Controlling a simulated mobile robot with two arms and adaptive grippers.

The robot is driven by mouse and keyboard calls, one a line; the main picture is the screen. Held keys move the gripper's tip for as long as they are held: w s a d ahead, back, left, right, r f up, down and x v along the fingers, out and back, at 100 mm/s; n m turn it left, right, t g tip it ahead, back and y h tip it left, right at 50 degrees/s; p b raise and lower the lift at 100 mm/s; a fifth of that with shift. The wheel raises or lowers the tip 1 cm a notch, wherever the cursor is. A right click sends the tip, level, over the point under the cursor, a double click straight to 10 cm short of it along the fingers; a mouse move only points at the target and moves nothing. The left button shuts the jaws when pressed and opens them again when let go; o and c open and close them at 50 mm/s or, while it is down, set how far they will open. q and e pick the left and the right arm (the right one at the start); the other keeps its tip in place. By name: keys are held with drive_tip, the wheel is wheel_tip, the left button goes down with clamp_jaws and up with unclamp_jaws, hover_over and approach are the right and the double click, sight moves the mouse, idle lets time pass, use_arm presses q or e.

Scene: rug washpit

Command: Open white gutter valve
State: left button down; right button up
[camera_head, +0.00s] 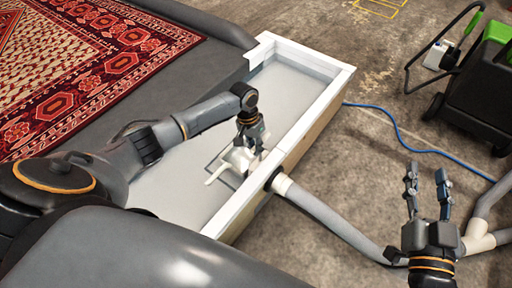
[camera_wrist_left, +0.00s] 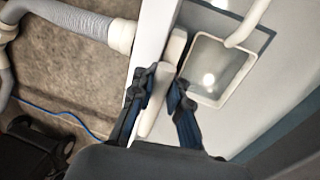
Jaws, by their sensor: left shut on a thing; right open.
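The white gutter valve (camera_head: 236,160) sits inside the white-walled gutter (camera_head: 222,222), close to its right wall. My left gripper (camera_head: 251,140) reaches down from above and is shut on the valve's upper part; its fingers partly hide the valve. In the left wrist view, my left gripper (camera_wrist_left: 163,88) has its fingers on either side of a white bar-like handle (camera_wrist_left: 175,48). A square grey recess (camera_wrist_left: 213,68) and a curved white rod (camera_wrist_left: 248,24) show beside it. My right gripper (camera_head: 426,182) is open and empty above the concrete floor, right of the gutter.
A grey hose (camera_head: 330,217) joins the gutter's outer wall and runs right towards my right gripper. A blue cord (camera_head: 400,138) crosses the floor. A black and green machine (camera_head: 482,85) stands upper right. A red patterned rug (camera_head: 75,75) lies upper left.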

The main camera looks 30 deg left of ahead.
use_arm(q)
drive_tip(key=shift+w+a, duration=0.1)
drive_tip(key=shift+a, duration=0.1)
drive_tip(key=c, duration=1.3)
unclamp_jaws()
drive_tip(key=r, duration=0.4)
drive_tip(key=a+r, duration=0.1)
drive_tip(key=r, duration=0.3)
drive_tip(key=a+r, duration=0.1)
drive_tip(key=r, duration=0.3)
drive_tip(key=shift+w+a, duration=0.1)
drive_tip(key=shift+f, duration=0.1)
